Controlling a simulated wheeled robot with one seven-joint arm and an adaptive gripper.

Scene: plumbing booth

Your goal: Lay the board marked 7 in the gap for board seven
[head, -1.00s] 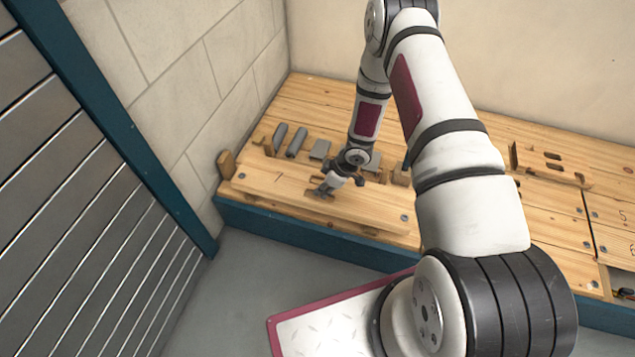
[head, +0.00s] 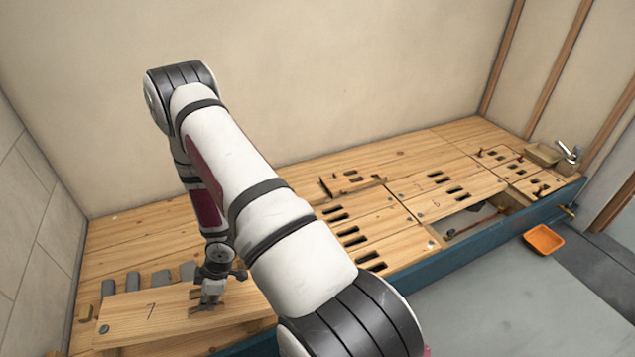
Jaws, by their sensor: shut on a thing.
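The board marked 7 (head: 150,312) is a long pale wooden plank with a dark 7 and a screw near its left end. It lies level at the front left of the wooden deck, partly hidden behind my arm at its right. My gripper (head: 208,306) points down and is shut on the board marked 7 near its middle. I cannot tell how far the board is clear of what is under it. An open gap (head: 476,217) shows in the deck to the right, with a reddish pipe inside. No number on the gap is readable.
Grey blocks (head: 160,279) lie behind the board. A short slotted board (head: 354,181) stands raised mid-deck. Slots cut the deck at the centre. A wooden tray (head: 543,153) and a tap-like fitting (head: 569,151) are at the far right. An orange tray (head: 543,240) sits on the floor.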

